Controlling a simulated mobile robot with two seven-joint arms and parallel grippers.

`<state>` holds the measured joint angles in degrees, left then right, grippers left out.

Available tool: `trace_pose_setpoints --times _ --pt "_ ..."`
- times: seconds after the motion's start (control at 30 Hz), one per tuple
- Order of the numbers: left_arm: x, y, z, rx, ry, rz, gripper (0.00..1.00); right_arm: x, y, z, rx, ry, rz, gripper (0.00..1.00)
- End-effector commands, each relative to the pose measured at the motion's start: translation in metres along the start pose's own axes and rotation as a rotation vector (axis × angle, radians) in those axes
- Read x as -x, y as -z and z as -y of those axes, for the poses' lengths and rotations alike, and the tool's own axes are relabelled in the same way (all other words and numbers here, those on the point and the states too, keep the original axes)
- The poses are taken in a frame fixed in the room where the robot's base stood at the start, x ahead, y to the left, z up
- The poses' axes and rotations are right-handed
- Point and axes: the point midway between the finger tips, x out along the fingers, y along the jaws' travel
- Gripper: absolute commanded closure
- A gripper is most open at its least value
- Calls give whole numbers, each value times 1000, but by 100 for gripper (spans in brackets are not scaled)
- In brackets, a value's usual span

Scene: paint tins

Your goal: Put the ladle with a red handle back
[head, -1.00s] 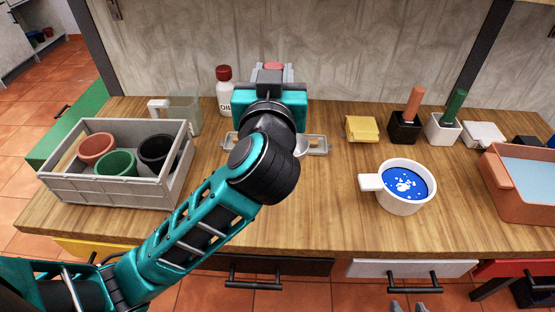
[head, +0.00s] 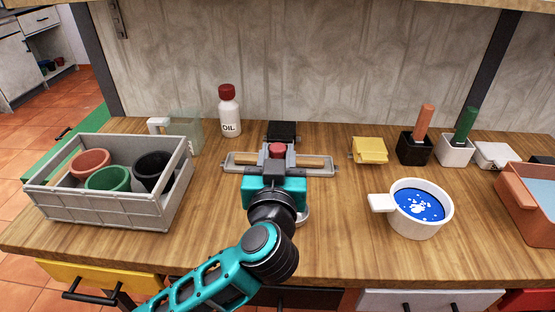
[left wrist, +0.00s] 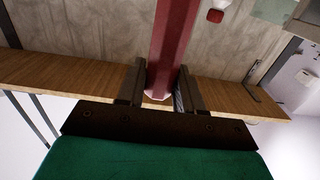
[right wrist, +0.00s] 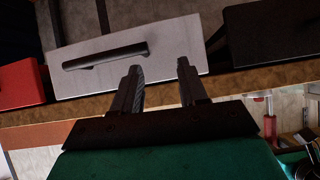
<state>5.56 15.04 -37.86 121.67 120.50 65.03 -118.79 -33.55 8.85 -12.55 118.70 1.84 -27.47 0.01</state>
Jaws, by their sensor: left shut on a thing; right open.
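My left gripper (head: 277,160) is shut on the red handle (head: 277,149) of the ladle. The left wrist view shows the red handle (left wrist: 172,50) between the two fingers (left wrist: 160,90). In the head view my gripper and arm hide most of the ladle; a pale rounded edge (head: 304,215) shows beside the wrist and may be its bowl. The gripper is in front of a grey metal rack (head: 235,162) on the worktop; I cannot tell whether the ladle touches it. My right gripper (right wrist: 158,85) is open and empty, facing drawer fronts, and is outside the head view.
A grey crate (head: 110,208) with several pots stands left. An oil bottle (head: 229,112) and black block (head: 282,132) are behind the rack. Right are a white pot of blue paint (head: 421,225), a yellow block (head: 369,150), brush holders (head: 414,148) and a terracotta tray (head: 530,205).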

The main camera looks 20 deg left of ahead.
Motion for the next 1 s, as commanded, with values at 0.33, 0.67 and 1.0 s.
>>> trace_pose_setpoints --times 0.33,0.67,1.0 --pt "0 -2 0 0 0 1 57 1 -1 -2 -1 -5 0 57" --pt "0 -2 0 0 0 0 39 2 -5 -2 -5 -6 7 57" --pt "1 3 -1 -2 1 2 39 5 2 -2 -9 -9 5 57"
